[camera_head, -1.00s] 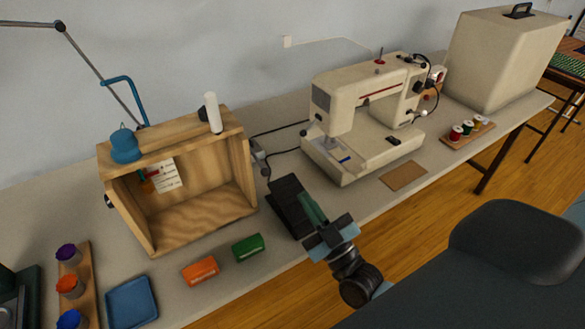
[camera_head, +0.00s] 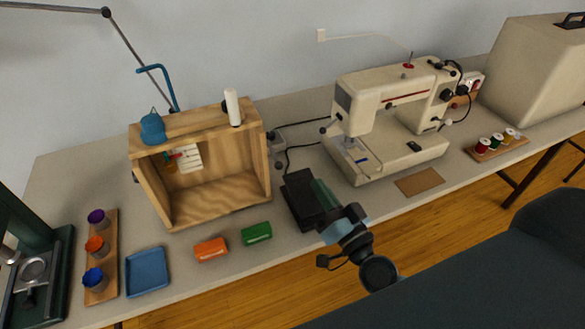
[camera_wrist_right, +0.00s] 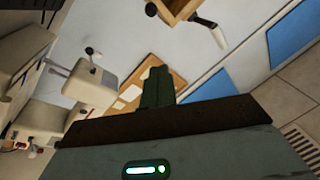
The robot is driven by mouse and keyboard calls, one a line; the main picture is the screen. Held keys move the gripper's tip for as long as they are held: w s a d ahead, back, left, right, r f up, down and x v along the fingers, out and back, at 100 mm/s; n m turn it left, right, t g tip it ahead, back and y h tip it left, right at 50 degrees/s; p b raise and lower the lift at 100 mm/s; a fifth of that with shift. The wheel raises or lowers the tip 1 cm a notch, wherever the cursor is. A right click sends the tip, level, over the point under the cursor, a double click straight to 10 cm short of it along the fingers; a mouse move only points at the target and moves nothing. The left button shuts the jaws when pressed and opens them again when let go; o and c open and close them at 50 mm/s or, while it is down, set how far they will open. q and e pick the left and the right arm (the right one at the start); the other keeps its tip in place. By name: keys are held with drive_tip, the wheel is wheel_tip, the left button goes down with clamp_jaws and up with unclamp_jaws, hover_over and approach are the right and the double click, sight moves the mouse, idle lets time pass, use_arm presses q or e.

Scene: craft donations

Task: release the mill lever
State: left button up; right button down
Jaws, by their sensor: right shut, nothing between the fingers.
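A wooden box (camera_head: 210,211) with a blue cup-like part (camera_head: 152,129) on top stands on the bench. A white lever-like handle (camera_head: 232,106) stands nearly upright on its top, and also shows in the right wrist view (camera_wrist_right: 210,32) with a dark joint. I cannot tell for sure that this is the mill. My right gripper (camera_head: 302,199) is in front of and to the right of the box, apart from the handle. Its green fingers (camera_wrist_right: 157,80) are shut and empty in the right wrist view. My left gripper is not in view.
A cream sewing machine (camera_head: 392,104) stands right of the box. Orange (camera_head: 211,249) and green (camera_head: 257,233) blocks, a blue tray (camera_head: 148,271) and a rack of pots (camera_head: 99,292) lie along the front. A dark green machine (camera_head: 50,275) stands at far left.

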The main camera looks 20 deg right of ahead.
drive_tip(key=r+p+x, duration=0.1)
drive_tip(key=x, duration=0.7)
drive_tip(key=t+b, duration=0.1)
drive_tip(key=b, duration=0.5)
approach(273, 153)
drive_tip(key=w, duration=0.3)
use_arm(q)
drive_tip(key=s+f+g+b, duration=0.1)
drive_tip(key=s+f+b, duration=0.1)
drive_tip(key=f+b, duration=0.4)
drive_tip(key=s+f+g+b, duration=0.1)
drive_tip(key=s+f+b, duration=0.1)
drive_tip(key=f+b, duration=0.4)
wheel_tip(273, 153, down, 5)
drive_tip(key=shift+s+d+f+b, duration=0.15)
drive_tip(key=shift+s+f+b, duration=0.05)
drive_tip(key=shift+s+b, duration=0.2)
use_arm(e)
drive_tip(key=t+y, duration=0.1)
drive_tip(key=t, duration=0.1)
drive_tip(key=w+f+n+t, duration=0.1)
drive_tip(key=shift+d+f+t+y, duration=0.2)
drive_tip(key=shift+f+t+y, duration=0.15)
drive_tip(key=shift+t+y, duration=0.05)
